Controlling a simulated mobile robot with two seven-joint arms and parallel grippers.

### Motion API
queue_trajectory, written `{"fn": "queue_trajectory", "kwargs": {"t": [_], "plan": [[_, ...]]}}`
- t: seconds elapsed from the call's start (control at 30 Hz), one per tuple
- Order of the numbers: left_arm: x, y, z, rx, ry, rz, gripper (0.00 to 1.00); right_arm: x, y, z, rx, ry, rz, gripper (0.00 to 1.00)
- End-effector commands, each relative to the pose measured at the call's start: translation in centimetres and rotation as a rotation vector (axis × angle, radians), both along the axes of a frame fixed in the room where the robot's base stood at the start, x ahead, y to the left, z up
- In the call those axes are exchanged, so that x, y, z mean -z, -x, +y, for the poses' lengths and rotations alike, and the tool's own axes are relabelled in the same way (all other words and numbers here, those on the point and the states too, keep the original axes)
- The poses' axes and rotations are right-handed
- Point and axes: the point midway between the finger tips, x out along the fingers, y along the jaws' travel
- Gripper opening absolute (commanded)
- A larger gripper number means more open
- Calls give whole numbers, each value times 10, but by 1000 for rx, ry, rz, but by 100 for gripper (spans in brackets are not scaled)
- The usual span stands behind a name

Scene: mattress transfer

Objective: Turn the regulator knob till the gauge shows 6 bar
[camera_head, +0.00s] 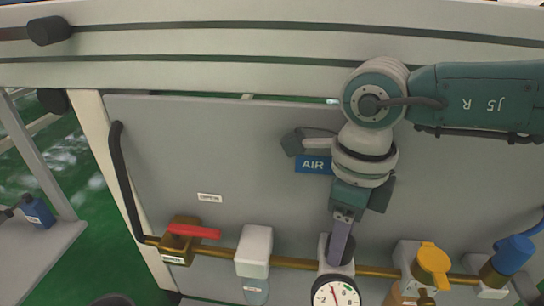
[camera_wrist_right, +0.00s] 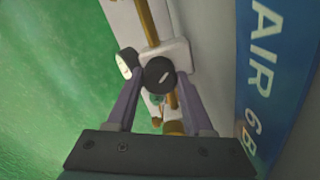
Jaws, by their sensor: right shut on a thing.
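The regulator has a dark round knob (camera_head: 349,247) on top of a pale body on the brass pipe. The knob (camera_wrist_right: 158,73) also shows in the wrist view, with a light mark on its face. My right gripper (camera_head: 341,243) is shut on the knob from above. In the wrist view its two fingers (camera_wrist_right: 158,80) stand on either side of it. The white gauge (camera_head: 336,292) faces forward just below; its red needle points up and slightly left. The gauge (camera_wrist_right: 124,65) shows edge-on in the wrist view. My left gripper is not in view.
A blue AIR sign (camera_head: 312,165) is on the grey panel (camera_head: 230,150) behind my wrist. A black hose (camera_head: 124,185) hangs at left.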

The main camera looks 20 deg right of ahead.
Motion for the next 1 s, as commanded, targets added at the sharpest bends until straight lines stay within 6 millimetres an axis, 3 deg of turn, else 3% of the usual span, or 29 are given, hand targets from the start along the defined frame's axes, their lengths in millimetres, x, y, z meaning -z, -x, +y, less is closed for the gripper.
{"fn": "queue_trajectory", "kwargs": {"t": [0.63, 0.67, 0.9, 1.0], "plan": [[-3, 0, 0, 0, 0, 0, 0, 0, 0, 0, 49, -1, 1, 0], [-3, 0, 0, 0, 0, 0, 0, 0, 0, 0, 49, -1, 1, 55], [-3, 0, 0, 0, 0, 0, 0, 0, 0, 0, 49, 0, 0, 82], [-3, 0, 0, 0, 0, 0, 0, 0, 0, 0, 49, 0, 0, 82]]}}
